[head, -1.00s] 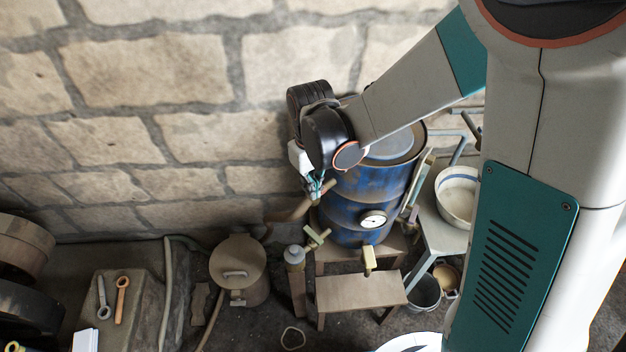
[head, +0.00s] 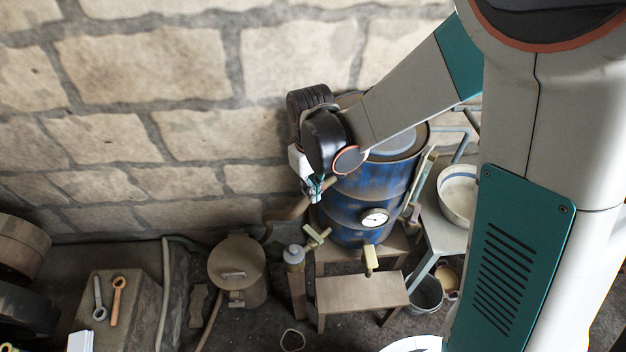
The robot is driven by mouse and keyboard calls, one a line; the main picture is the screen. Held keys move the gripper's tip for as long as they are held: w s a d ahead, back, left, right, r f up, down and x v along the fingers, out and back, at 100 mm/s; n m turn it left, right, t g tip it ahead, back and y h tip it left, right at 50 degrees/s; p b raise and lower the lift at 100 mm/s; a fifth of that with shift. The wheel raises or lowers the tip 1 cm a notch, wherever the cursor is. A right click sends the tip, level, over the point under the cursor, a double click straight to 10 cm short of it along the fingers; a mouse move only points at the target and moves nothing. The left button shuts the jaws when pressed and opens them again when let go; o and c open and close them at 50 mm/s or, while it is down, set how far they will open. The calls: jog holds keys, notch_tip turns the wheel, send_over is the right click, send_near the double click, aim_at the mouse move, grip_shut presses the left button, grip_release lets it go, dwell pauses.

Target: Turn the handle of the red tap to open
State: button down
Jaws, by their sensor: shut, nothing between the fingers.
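No tap that is clearly red shows in the head view. A pale yellowish tap-like fitting (head: 317,237) stands on a post left of the blue barrel (head: 372,188). A second pale yellowish fitting (head: 371,259) sits low at the barrel's front. I cannot tell whether either is the task's tap. My gripper (head: 315,198) is small in the picture, at the barrel's upper left side, above the first fitting in the picture. Its fingers are shut and empty. A brown pipe (head: 289,212) runs close beside the fingertips; I cannot tell if they touch. My wrist hides part of the barrel.
A round gauge (head: 375,217) is on the barrel. A wooden stool (head: 360,291) stands in front. A lidded can (head: 237,268) is to the left, a white basin (head: 460,195) to the right. The stone wall (head: 190,140) rises behind.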

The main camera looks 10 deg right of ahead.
jog(key=shift+f, duration=0.45)
jog(key=shift+d, duration=0.15)
